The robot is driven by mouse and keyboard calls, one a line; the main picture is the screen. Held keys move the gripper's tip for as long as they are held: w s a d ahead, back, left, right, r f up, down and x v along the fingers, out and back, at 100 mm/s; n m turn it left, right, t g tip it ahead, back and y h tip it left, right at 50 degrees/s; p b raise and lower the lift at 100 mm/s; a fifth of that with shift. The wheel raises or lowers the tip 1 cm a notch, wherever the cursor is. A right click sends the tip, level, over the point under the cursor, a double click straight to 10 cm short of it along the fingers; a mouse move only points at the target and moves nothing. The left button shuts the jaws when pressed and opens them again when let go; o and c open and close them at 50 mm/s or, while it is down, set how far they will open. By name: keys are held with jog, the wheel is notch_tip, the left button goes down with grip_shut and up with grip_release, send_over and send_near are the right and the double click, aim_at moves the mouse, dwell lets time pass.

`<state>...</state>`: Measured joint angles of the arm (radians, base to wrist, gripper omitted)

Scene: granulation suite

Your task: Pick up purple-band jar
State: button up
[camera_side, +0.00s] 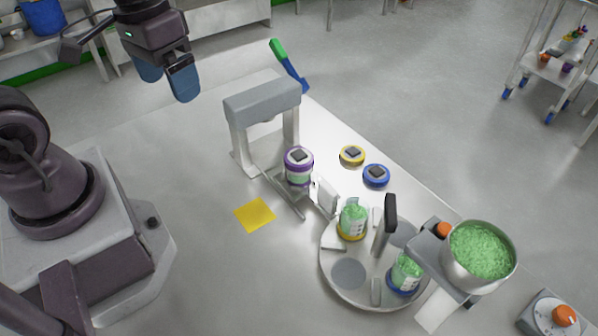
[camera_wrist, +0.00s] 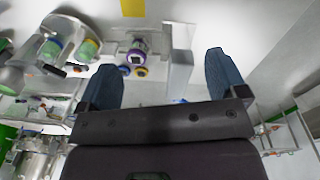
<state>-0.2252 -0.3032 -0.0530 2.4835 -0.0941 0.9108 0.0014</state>
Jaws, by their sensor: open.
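The purple-band jar (camera_side: 298,167) stands upright with its lid on, beside the foot of a grey arch-shaped stand on the bench. It also shows in the wrist view (camera_wrist: 136,56), beyond and between my fingers. My gripper (camera_side: 167,84) is open and empty, raised to the upper left of the jar and well apart from it. Its two blue fingers spread wide in the wrist view (camera_wrist: 165,85).
The grey arch stand (camera_side: 262,100) rises next to the jar. A round turntable (camera_side: 349,297) holds two jars of green granules. A steel bowl (camera_side: 478,256) stands at right. Yellow (camera_side: 352,155) and blue (camera_side: 376,175) lids and a yellow square (camera_side: 255,215) lie on the bench.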

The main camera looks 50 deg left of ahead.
jog(key=s+d+f+n+g+h, duration=0.2)
jog(key=d+f+n+g+h, duration=0.3)
jog(key=f+h, duration=0.4)
jog(key=n+t+y, duration=0.1)
jog(key=n+t, duration=2)
jog(key=n, duration=0.4)
send_over(288, 180)
jog(key=s+d, duration=0.2)
jog(key=s, duration=0.4)
jog(key=f, duration=1.2)
jog(key=shift+s+a+f, duration=0.15)
jog(key=shift+a+f, duration=0.05)
jog(key=shift+a, duration=0.05)
jog(key=a+y, duration=0.1)
jog(key=w+a+f+y, duration=0.1)
jog(key=y, duration=0.1)
jog(key=shift+w+a, duration=0.2)
jog(key=shift+a, duration=0.05)
jog(key=shift+w+a+t+y, duration=0.15)
jog(key=shift+a+t+y, duration=0.05)
jog(key=shift+t+y, duration=0.1)
jog(key=shift+x, duration=2.4)
jog(key=shift+d, duration=0.1)
jog(key=c, duration=1.1)
